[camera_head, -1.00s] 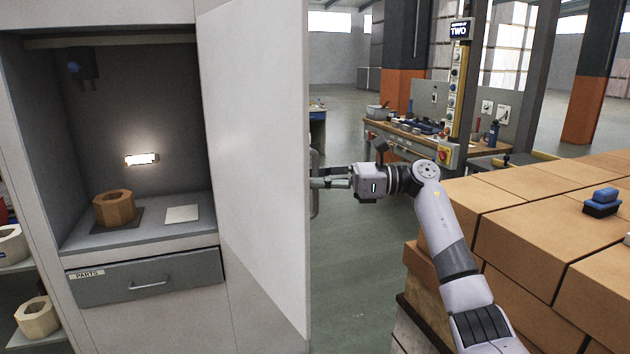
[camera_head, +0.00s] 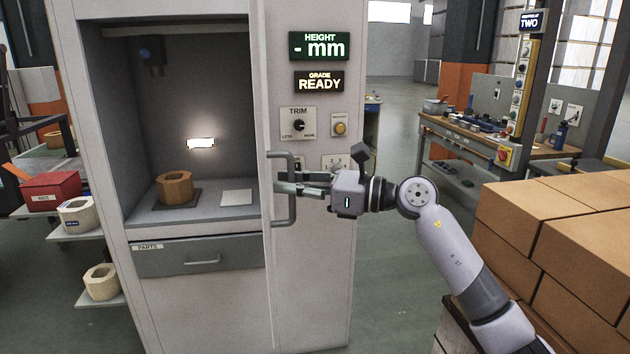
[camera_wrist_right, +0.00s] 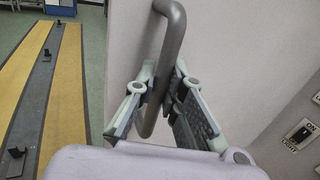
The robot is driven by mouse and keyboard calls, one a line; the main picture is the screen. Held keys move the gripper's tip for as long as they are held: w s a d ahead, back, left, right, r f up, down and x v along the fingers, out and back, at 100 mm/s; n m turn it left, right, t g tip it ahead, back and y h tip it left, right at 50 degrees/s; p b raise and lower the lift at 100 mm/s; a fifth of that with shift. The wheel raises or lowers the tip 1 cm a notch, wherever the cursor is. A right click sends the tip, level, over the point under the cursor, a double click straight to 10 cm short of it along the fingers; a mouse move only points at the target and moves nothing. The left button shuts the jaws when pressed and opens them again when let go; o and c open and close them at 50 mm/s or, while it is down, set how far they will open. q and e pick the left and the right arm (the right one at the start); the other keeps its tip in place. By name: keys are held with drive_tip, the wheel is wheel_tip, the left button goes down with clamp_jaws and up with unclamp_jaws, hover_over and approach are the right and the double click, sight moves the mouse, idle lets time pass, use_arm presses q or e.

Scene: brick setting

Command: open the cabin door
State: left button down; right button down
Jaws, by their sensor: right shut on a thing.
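The cabin door (camera_head: 267,150) stands open and shows nearly edge-on, a thin upright strip between the lit cabin opening and the control panel. Its grey bar handle (camera_head: 291,210) sticks out on the right side. My right gripper (camera_head: 284,188) is shut on this handle, coming from the right. In the right wrist view the handle (camera_wrist_right: 172,45) passes between the two fingers (camera_wrist_right: 158,97), beside the pale door face. My left gripper is not in view.
A grey parts drawer (camera_head: 200,258) is shut below. Cardboard-coloured boxes (camera_head: 550,225) stand close at the right. Shelves with a red bin (camera_head: 52,190) are at the left.

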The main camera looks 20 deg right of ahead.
drive_tip(key=c, duration=1.9)
unclamp_jaws()
drive_tip(key=shift+d, duration=0.15)
drive_tip(key=v, duration=1.2)
